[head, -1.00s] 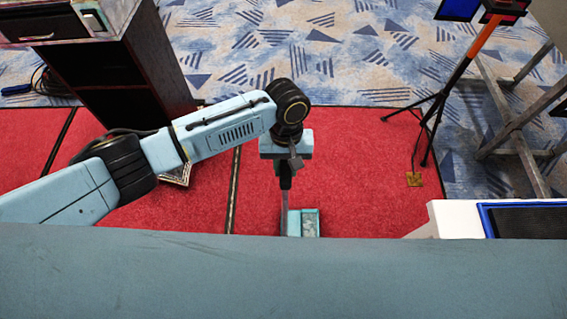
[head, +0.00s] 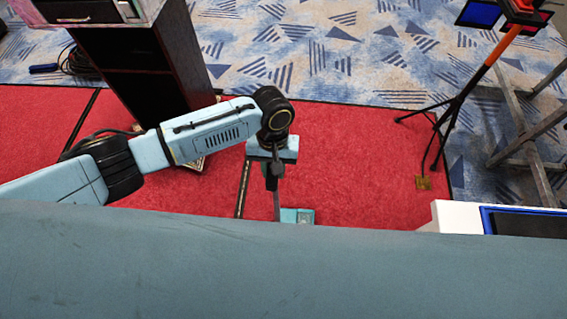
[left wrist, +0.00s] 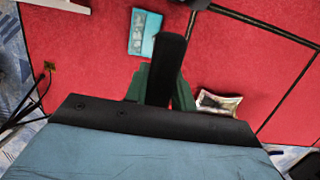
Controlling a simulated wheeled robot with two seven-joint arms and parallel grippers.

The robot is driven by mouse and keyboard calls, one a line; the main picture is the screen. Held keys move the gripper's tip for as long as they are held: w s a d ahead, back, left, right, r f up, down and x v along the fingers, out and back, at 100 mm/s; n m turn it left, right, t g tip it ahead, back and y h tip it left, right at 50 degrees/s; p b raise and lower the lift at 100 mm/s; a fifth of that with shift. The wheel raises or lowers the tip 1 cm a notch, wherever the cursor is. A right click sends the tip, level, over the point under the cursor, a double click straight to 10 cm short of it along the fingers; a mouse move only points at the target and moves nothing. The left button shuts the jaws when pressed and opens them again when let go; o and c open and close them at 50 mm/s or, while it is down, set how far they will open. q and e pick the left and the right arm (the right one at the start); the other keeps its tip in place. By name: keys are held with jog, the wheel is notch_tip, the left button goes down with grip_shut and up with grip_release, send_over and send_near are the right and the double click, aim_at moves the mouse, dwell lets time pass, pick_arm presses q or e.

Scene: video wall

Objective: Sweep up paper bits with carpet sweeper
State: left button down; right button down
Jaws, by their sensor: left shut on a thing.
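My left gripper (head: 271,176) is shut on the upright handle of the carpet sweeper. In the left wrist view, the black grip of the handle (left wrist: 166,68) stands between the green fingers of my left gripper (left wrist: 161,90). In the head view, a grey pole runs down from the gripper toward the teal sweeper head (head: 297,215). The sweeper head is on the red carpet, partly hidden by my own body's edge. It also shows in the left wrist view (left wrist: 146,33). I cannot make out any paper bits. My right gripper is not in view.
A tripod (head: 458,95) and metal frame (head: 527,140) stand at right. A white unit (head: 465,217) is at front right. Red carpet (head: 350,150) between is clear.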

pick_arm(q)
jog(key=a+p, duration=0.8)
jog(key=a, duration=1.4)
notch_tip(320, 180, up, 8)
jog(key=p, duration=0.8)
jog(key=shift+w+r+p, duration=0.25)
jog(key=shift+w+p, duration=0.05)
jog(key=shift+w, duration=0.05)
jog(key=shift+w+d, duration=0.1)
dwell(0.4)
